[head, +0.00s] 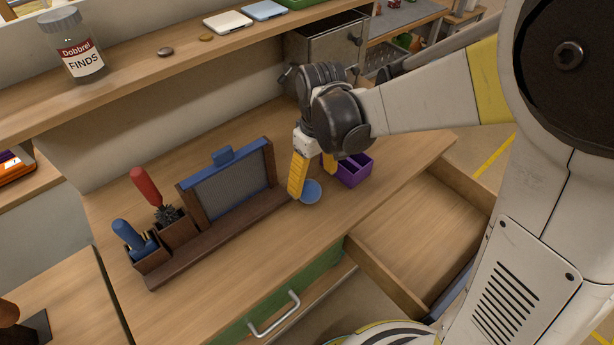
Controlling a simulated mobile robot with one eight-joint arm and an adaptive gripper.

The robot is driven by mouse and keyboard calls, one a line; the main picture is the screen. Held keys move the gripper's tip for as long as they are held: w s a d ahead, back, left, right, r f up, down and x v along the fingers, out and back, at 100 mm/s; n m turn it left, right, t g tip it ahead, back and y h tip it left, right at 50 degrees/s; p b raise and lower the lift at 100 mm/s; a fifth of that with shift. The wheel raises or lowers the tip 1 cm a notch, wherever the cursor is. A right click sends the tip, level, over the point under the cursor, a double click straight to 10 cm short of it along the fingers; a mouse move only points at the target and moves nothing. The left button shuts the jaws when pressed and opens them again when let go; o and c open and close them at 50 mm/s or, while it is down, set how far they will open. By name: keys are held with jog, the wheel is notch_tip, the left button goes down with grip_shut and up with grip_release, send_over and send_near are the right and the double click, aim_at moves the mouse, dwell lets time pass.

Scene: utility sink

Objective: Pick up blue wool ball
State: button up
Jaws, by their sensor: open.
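A blue round ball (311,192), likely the blue wool ball, rests on the wooden worktop in the head view, right of the wooden organizer. My gripper (313,177) points down at it with yellow fingers apart, one finger at the ball's left side and the other up and to its right. The near finger partly overlaps the ball's left edge. I cannot tell whether either finger touches it. The gripper is open and holds nothing that I can see.
A purple box (353,170) stands close right of the ball. A wooden organizer (210,232) with a framed panel, a red-handled brush (148,188) and a blue-handled tool (130,236) is on the left. An open, empty drawer (430,235) juts out right. A shelf (130,80) with a jar (72,45) runs behind.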

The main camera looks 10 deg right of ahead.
aim_at(311, 194)
jog(key=f+b, duration=0.1)
jog(key=f, duration=0.2)
jog(key=f+b, duration=0.2)
jog(key=f, duration=0.1)
jog(key=shift+w+a+f, duration=0.1)
jog(key=shift+a+f, duration=0.1)
jog(key=shift+f, duration=0.1)
jog(key=shift+r, duration=0.1)
jog(key=c, duration=1.3)
